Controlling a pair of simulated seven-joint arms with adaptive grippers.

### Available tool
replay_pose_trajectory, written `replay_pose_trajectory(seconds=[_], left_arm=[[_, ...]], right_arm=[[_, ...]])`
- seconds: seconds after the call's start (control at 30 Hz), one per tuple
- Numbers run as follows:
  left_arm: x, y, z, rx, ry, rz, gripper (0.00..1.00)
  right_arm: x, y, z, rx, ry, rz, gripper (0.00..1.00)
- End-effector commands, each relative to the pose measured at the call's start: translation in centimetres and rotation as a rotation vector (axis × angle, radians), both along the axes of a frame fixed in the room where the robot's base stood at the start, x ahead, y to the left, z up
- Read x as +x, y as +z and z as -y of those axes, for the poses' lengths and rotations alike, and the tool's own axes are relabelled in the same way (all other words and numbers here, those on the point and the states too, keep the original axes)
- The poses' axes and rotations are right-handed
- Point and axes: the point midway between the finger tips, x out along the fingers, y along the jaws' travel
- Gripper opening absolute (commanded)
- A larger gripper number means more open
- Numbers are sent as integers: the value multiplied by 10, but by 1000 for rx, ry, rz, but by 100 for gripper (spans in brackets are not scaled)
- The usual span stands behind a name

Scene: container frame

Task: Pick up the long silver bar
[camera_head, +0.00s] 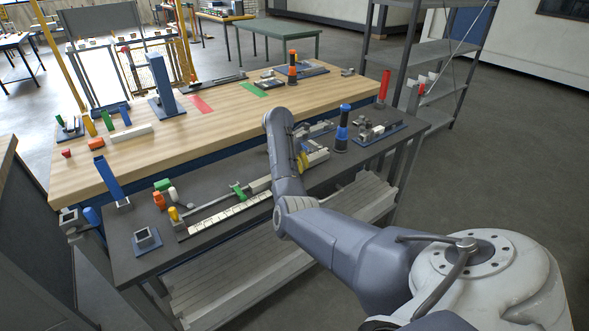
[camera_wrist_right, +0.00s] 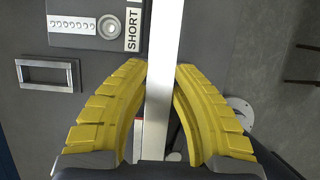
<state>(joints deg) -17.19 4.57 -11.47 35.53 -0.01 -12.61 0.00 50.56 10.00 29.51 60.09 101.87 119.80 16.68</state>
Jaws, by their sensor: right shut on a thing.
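In the right wrist view the long silver bar (camera_wrist_right: 163,75) runs upright through the middle of the picture, between the two yellow fingers of my right gripper (camera_wrist_right: 160,90). The fingers are shut on its sides. In the head view my right gripper (camera_head: 303,160) shows as a bit of yellow just past my right arm, over the dark front bench; the arm hides much of it. I cannot clearly tell the held bar there. My left gripper is not in view.
The dark front bench (camera_head: 120,255) holds a long scale strip (camera_head: 225,216), a blue and black post (camera_head: 342,130) and small coloured parts. A wooden bench (camera_head: 150,165) stands behind.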

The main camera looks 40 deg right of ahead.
Motion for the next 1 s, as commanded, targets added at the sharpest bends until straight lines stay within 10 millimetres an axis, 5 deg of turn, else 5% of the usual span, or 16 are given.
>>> replay_pose_trajectory(seconds=[0.37, 1.0], left_arm=[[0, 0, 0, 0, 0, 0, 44], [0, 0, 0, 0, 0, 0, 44]], right_arm=[[0, 23, 0, -1, -1, 1, 0], [1, 157, 0, 1, 0, 5, 0]])
